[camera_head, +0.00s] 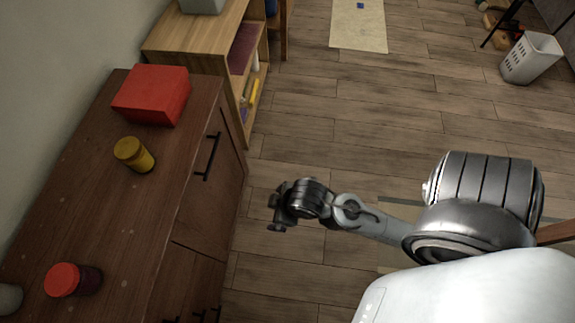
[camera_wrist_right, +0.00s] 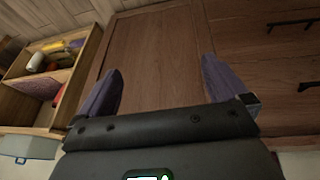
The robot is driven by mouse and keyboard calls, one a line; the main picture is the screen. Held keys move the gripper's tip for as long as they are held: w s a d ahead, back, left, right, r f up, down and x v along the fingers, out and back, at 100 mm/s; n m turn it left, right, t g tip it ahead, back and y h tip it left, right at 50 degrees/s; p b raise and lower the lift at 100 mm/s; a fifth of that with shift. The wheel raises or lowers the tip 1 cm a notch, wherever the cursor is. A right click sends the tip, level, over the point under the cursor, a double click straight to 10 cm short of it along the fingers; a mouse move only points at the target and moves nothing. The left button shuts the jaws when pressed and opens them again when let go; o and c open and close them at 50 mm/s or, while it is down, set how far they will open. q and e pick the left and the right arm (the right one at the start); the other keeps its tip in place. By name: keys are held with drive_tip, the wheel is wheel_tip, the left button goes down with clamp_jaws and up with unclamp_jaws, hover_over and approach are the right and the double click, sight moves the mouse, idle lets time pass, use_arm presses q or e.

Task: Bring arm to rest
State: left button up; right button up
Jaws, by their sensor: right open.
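My right gripper (camera_head: 276,213) is at the end of my right arm, which comes in from the right in the head view. It hangs over the floor, beside the front of the dark wooden cabinet (camera_head: 195,200) and apart from it. In the right wrist view, the two purple-grey fingers of the right gripper (camera_wrist_right: 160,85) are spread wide with nothing between them. The brown cabinet front (camera_wrist_right: 155,50) shows behind them. My left gripper is in neither view.
On the cabinet top are a red box (camera_head: 153,95), a yellow jar (camera_head: 134,154) and a red-lidded jar (camera_head: 73,280). A light wooden shelf (camera_head: 200,35) stands beyond. A white basket (camera_head: 531,58) and a beige mat (camera_head: 358,25) are on the floor. The central floor is clear.

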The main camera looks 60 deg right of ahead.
drive_tip(key=shift+s+d+f+m+g, duration=0.1)
drive_tip(key=shift+s+d+m+g, duration=0.1)
drive_tip(key=shift+s+m, duration=0.35)
drive_tip(key=shift+s+d+f+m+g, duration=0.1)
drive_tip(key=shift+s+d+m+g, duration=0.2)
drive_tip(key=shift+s, duration=0.4)
drive_tip(key=shift+a, duration=0.2)
